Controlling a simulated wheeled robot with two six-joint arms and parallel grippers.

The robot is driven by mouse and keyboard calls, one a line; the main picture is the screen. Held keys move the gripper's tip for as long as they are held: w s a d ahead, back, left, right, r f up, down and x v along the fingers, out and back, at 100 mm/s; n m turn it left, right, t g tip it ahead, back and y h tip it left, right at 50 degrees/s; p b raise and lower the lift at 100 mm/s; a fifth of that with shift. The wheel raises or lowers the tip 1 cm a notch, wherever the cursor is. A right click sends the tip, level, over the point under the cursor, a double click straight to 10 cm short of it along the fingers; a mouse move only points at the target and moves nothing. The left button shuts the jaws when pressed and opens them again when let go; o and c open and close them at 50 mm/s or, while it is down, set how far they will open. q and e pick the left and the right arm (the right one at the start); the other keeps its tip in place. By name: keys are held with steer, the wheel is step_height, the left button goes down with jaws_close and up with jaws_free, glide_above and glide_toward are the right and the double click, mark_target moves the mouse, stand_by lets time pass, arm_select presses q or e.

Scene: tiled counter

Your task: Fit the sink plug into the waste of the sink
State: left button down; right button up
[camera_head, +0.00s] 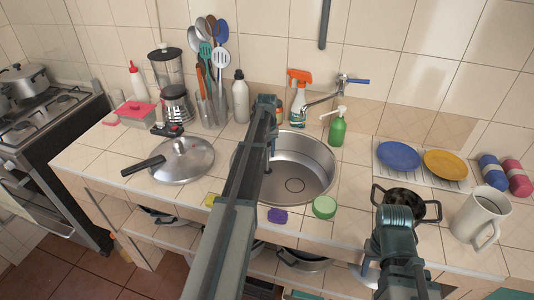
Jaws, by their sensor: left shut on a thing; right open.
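The steel sink (318,158) is set in the tiled counter. Its round waste (295,185) shows as a dark-edged circle in the basin floor. My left arm reaches across the sink's left part, and my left gripper (269,153) points down over the basin, behind and left of the waste. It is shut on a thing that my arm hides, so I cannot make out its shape. I see no sink plug lying in the open. My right gripper (401,208) is open over the counter's front right, its fingertips mostly hidden by my wrist.
A dark two-handled pan (432,210) lies beyond my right gripper, with a white mug (480,218) to its right. A purple sponge (278,216) and a green round thing (324,207) lie at the sink's front edge. The tap (322,101) and a green soap bottle (337,128) stand behind.

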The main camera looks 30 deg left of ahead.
arm_select(q)
steer(key=shift+f, duration=0.25)
steer(key=shift+c, duration=2.4)
jaws_free()
steer(key=shift+r, duration=0.1)
steer(key=shift+r, duration=0.15)
step_height(320, 180, up, 12)
steer(key=p, duration=1.2)
steer(key=shift+r, duration=0.1)
